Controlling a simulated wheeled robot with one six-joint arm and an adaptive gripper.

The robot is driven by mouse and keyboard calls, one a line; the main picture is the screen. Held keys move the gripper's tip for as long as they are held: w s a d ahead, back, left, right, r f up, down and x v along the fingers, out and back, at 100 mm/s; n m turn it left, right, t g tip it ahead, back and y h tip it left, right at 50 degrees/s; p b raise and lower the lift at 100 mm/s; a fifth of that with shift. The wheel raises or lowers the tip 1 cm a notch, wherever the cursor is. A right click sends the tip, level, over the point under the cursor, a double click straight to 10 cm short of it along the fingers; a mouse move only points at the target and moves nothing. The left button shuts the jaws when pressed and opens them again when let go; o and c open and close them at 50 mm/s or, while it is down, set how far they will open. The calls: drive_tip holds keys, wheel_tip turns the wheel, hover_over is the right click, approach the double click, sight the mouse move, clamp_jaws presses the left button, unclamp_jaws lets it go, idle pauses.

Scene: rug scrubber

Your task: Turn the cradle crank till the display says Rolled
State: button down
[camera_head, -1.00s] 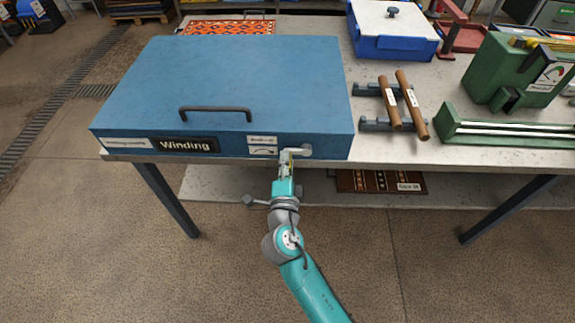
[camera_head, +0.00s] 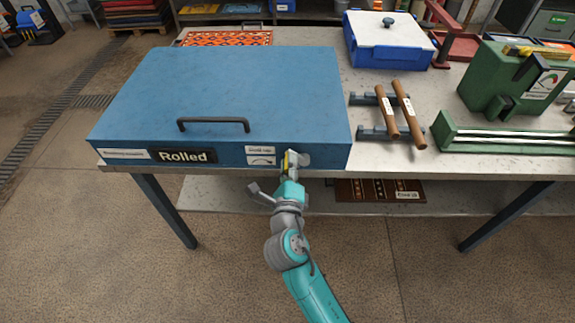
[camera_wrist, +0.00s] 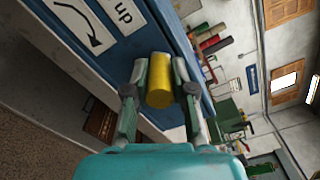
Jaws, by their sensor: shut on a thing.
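The blue cradle box (camera_head: 230,85) lies on the bench with its lid down and a dark handle (camera_head: 213,122) on top. The display (camera_head: 184,156) on its front reads "Rolled". The crank (camera_head: 300,158) is at the right of the front face, partly hidden by my gripper. My gripper (camera_head: 289,168) is at the crank. In the wrist view, my gripper (camera_wrist: 159,90) is shut on the yellow crank knob (camera_wrist: 160,82), one finger on each side. A label with a curved arrow (camera_wrist: 80,25) is beside it on the front face.
Two brown rollers (camera_head: 403,115) rest on a rack right of the box. A green machine (camera_head: 515,80) and a blue bin with a white lid (camera_head: 388,40) stand on the bench (camera_head: 455,180). A patterned rug (camera_head: 378,190) lies on the lower shelf. The floor in front is open.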

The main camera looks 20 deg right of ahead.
drive_tip(key=shift+d, duration=0.1)
idle(0.4)
drive_tip(key=c, duration=1)
unclamp_jaws()
wheel_tip(320, 180, up, 10)
drive_tip(key=shift+r, duration=0.1)
